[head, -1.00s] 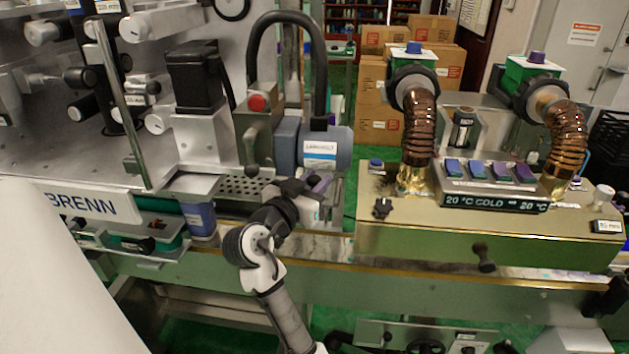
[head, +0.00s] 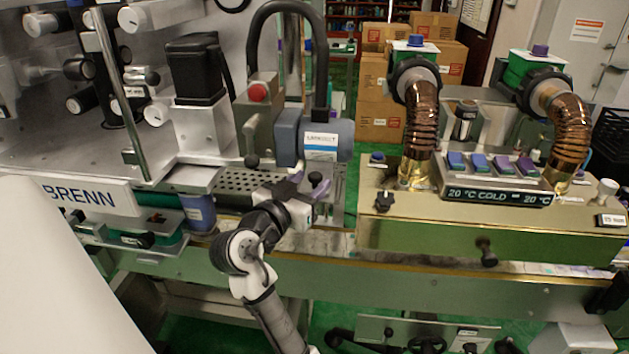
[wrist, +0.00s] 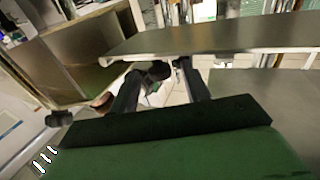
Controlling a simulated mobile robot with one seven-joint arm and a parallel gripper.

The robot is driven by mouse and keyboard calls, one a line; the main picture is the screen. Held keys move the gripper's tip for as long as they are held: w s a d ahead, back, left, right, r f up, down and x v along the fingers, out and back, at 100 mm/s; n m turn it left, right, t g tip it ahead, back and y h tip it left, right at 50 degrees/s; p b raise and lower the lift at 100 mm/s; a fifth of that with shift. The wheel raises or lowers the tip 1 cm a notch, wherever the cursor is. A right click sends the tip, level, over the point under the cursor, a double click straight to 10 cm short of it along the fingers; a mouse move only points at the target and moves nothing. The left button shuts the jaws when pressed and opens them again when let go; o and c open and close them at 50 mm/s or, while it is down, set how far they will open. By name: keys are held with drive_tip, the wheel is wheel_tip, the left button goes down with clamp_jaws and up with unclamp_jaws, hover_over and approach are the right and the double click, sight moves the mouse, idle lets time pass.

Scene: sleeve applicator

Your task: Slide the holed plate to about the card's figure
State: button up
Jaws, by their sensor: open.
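The holed plate (head: 240,181) is a grey metal plate with rows of round holes, lying flat on the machine bed in the head view. My gripper (head: 308,186) is at the plate's right end, and my wrist hides part of the area there. In the wrist view my gripper (wrist: 170,72) shows two dark fingers apart, with a dark round knob (wrist: 158,70) near the gap; I cannot tell whether they touch. A small white card (head: 612,220) sits on the right-hand box; its figure is too small to read surely.
A grey motor block (head: 322,141) stands just behind my gripper. A red-button post (head: 257,120) rises behind the plate. The brass-coloured heater box (head: 430,230) with its copper hoses stands to the right. In the wrist view a metal sheet edge (wrist: 230,38) crosses above the fingers.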

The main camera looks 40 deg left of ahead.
drive_tip(key=s+d+b, duration=0.1)
drive_tip(key=s+b, duration=0.1)
drive_tip(key=s, duration=0.9)
drive_tip(key=shift+d, duration=0.35)
